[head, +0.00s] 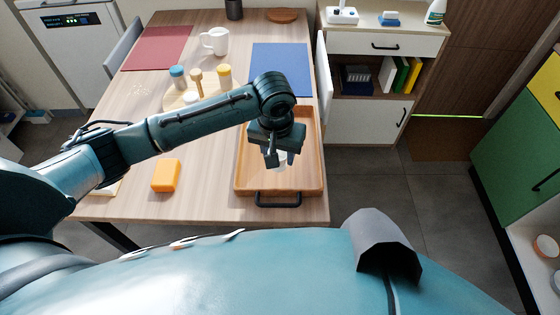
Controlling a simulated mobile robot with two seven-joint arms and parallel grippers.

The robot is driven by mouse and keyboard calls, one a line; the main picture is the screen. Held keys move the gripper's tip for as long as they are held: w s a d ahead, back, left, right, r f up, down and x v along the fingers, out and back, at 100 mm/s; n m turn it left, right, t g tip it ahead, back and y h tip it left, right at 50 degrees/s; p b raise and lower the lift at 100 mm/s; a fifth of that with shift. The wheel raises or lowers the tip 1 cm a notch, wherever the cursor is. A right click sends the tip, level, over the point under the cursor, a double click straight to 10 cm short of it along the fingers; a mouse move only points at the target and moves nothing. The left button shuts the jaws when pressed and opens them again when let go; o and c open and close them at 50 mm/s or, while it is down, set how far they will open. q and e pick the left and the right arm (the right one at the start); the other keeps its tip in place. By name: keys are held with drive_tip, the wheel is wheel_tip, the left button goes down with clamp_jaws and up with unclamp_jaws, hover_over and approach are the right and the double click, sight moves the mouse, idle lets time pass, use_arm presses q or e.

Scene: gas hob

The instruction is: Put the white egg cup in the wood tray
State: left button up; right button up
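The wood tray (308,178) lies on the right part of the table, with a dark handle at its near end. My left gripper (281,160) points down over the inside of the tray. The white egg cup (283,162) shows as a small pale shape between its fingers, within the tray's outline. The fingers and wrist hide much of the cup. I cannot tell whether the fingers press on it, or whether it touches the tray floor. My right gripper is out of view.
An orange block (166,175) lies left of the tray. A round board (184,98) with several jars stands behind my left forearm. A white mug (215,41), a red mat (157,47) and a blue mat (280,68) are farther back. A cabinet (370,121) stands right of the table.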

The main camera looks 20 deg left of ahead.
use_arm(q)
drive_tip(key=shift+f, duration=2.9)
drive_tip(key=shift+f, duration=0.1)
drive_tip(key=o, duration=1)
drive_tip(key=r, duration=0.4)
drive_tip(key=s+r, duration=0.1)
drive_tip(key=r, duration=0.7)
drive_tip(key=shift+s+r+p, duration=0.15)
drive_tip(key=shift+s+p, duration=0.1)
drive_tip(key=shift+p, duration=0.1)
drive_tip(key=shift+s, duration=0.1)
